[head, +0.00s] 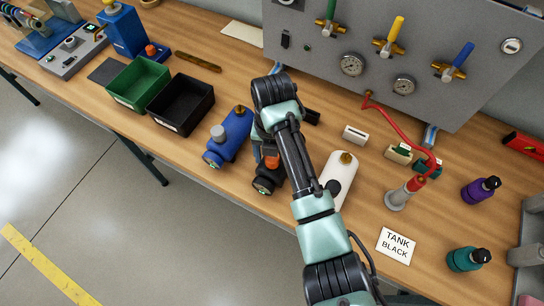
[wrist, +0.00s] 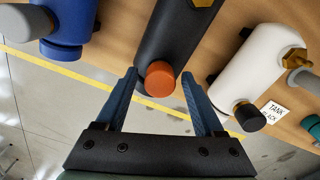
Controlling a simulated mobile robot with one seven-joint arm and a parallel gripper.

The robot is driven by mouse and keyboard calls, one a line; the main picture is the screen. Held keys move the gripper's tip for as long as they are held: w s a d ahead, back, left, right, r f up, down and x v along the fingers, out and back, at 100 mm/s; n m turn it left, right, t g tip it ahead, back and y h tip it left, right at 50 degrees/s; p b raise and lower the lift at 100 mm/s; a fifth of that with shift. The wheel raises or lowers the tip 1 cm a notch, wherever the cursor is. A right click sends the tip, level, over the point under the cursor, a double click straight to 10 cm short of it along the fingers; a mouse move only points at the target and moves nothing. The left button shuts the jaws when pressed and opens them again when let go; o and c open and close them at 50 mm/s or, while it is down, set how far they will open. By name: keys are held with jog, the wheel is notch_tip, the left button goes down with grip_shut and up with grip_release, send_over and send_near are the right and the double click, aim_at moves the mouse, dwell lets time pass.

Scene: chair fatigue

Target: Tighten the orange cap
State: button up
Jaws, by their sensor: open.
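The orange cap (wrist: 160,78) sits on the side of the black tank (wrist: 175,35). In the head view the cap (head: 271,161) shows beside my wrist, and the black tank (head: 265,184) is partly hidden beneath my arm. My gripper (wrist: 159,75) is open, with one dark blue finger on each side of the cap in the wrist view. Gaps show between the fingers and the cap. I cannot tell whether the fingertips are level with it in depth. A brass fitting shows on the black tank at the top of the wrist view.
A blue tank (head: 229,137) with a grey cap lies to the left; a white tank (head: 340,178) lies to the right. A "TANK BLACK" card (head: 396,245), a red hose (head: 411,122) and bottles are further right. Green (head: 138,82) and black (head: 181,103) bins stand left. A gauge panel (head: 420,55) stands behind.

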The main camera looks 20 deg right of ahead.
jog(key=n, duration=0.4)
dwell(0.3)
grip_shut()
jog(key=shift+r+m+p, duration=0.1)
jog(key=shift+m+p, duration=0.55)
jog(key=shift+m, duration=0.15)
jog(key=shift+m+p, duration=0.35)
jog(key=shift+m, duration=0.85)
